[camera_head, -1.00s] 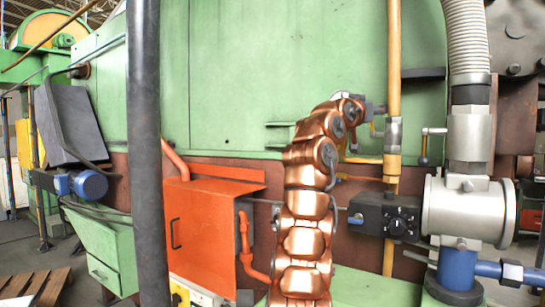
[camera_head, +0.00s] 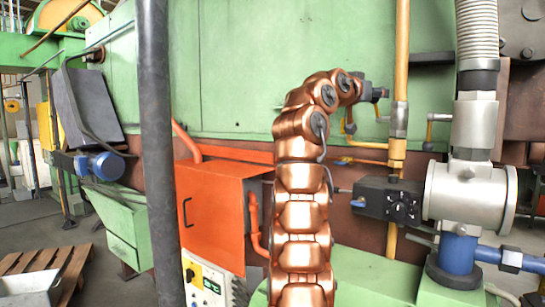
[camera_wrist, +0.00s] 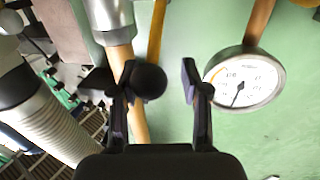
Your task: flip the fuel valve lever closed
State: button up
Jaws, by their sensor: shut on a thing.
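My gripper (camera_head: 380,93) is beside the yellow vertical pipe (camera_head: 402,50), just above a steel fitting (camera_head: 399,120) on it. In the wrist view my gripper (camera_wrist: 160,82) has a black ball knob (camera_wrist: 149,82) between its fingers. The knob lies against the left finger, and a narrow gap shows beside the right finger. The knob looks like the end of the fuel valve lever; the lever's arm is mostly hidden. The steel fitting also shows in the wrist view (camera_wrist: 108,18). The knob cannot be made out in the head view.
A round pressure gauge (camera_wrist: 243,78) is close to the right finger. A corrugated hose (camera_head: 477,30) and steel valve body (camera_head: 470,195) stand to the right. A small hanging handle (camera_head: 429,135) is right of the pipe. A dark post (camera_head: 155,150) and orange box (camera_head: 210,210) are left.

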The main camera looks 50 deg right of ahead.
jog(key=w+a+f+n+t+y, duration=0.3)
jog(key=w+a+f+n, duration=0.2)
jog(key=w+a+f, duration=0.3)
jog(key=w+a+f+n+t+y, duration=0.3)
jog(key=w+a+f, duration=0.4)
jog(key=w+a, duration=0.3)
jog(key=shift+w+a+f+n+y, duration=0.15)
jog(key=shift+w+f+n+y, duration=0.35)
jog(key=shift+w+n, duration=0.8)
jog(key=shift+w+r+m, duration=0.15)
jog(key=shift+w+m, duration=0.15)
